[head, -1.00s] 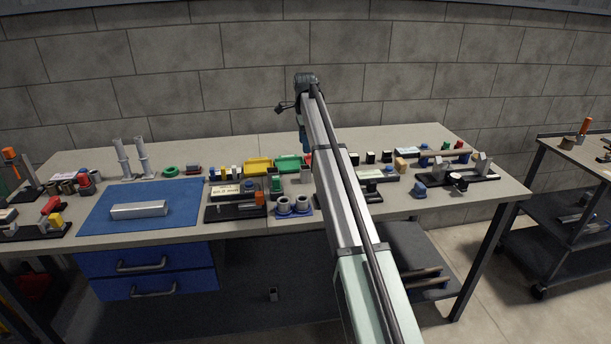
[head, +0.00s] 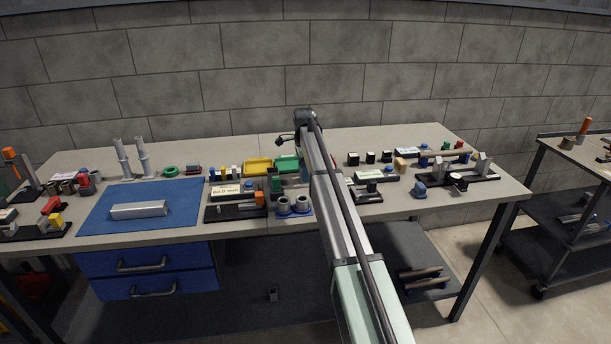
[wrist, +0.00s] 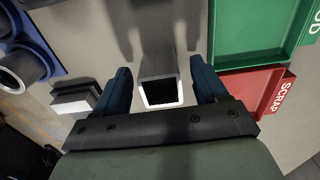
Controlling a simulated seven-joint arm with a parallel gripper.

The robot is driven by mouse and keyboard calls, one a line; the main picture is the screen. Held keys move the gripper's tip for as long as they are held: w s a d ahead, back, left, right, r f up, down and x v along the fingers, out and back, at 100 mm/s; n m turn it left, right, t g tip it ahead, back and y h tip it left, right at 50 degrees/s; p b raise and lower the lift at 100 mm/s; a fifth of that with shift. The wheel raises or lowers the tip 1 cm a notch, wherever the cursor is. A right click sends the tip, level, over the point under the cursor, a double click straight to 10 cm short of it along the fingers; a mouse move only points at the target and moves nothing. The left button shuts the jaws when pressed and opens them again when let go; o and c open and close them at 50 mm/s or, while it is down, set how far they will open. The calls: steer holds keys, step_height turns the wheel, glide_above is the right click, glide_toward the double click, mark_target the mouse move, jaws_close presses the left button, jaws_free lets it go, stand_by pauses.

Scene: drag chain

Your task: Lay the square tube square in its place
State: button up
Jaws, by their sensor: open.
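A pale grey square tube (wrist: 158,64) shows in the wrist view with its open, dark-mouthed end towards the camera. My gripper (wrist: 160,74) is open, with one blue finger on each side of the tube and a gap on both sides. The tube's far part runs into shadow, and I cannot tell whether it stands upright or lies down. In the head view my arm hides this tube. A silver square-section bar (head: 140,210) lies on the blue mat (head: 105,230) at the left of the bench in the head view.
The green tray (wrist: 245,35) and red scrap tray (wrist: 250,88) sit close to the right finger. A blue holder with grey rings (wrist: 22,68) and a small black and white block (wrist: 76,98) are on the left. Several fixtures (head: 455,178) crowd the bench's right side.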

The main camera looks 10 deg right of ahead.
steer(key=shift+f, duration=0.7)
steer(key=c, duration=1.2)
step_height(320, 180, up, 9)
steer(key=s+d, duration=0.2)
steer(key=s, duration=0.2)
steer(key=s+d, duration=0.3)
steer(key=s, duration=0.2)
steer(key=s+d, duration=0.2)
steer(key=s, duration=0.3)
steer(key=shift+d+r, duration=0.1)
steer(key=shift+d, duration=0.15)
